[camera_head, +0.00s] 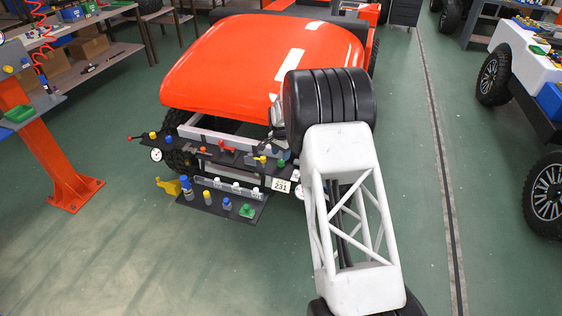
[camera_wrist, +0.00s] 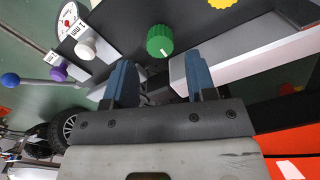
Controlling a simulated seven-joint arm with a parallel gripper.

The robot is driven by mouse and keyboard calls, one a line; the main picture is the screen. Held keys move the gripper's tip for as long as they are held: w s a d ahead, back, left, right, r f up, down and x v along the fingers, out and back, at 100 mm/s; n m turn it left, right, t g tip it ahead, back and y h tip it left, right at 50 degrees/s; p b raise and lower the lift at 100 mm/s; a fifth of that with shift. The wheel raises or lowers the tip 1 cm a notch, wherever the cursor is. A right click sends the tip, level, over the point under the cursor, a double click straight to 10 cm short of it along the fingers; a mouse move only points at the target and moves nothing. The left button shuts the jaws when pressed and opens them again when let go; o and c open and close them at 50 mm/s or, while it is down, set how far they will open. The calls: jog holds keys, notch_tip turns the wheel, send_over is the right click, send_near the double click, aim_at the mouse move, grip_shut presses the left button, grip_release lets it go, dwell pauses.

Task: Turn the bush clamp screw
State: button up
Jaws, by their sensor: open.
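In the wrist view, my gripper (camera_wrist: 160,78) has two blue fingers spread apart with nothing held between them. A green knob (camera_wrist: 159,41) with a white mark lies just beyond the fingertips, apart from them. A white knob (camera_wrist: 85,48) and a purple knob (camera_wrist: 60,72) are to its left, and a yellow knob (camera_wrist: 222,3) is cut off at the top. I cannot tell which part is the bush clamp screw. In the head view, the cart front carries a dark panel (camera_head: 225,157) with several coloured knobs.
An orange hood (camera_head: 262,65) covers the cart. A lower shelf (camera_head: 215,203) holds several coloured pegs. A pale bar (camera_wrist: 245,58) lies close to the right finger. A blue-ball lever (camera_wrist: 10,80) sticks out at left. Green floor (camera_head: 130,265) is clear in front.

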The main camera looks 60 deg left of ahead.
aim_at(281, 161)
jog(key=shift+f, duration=2.3)
jog(key=c, duration=0.5)
jog(key=n, duration=0.4)
jog(key=shift+c, duration=0.2)
jog(key=n, duration=0.4)
jog(key=shift+n, duration=0.3)
jog(key=n, duration=0.9)
jog(key=o, duration=0.8)
jog(key=shift+c, duration=0.2)
jog(key=shift+r, duration=0.15)
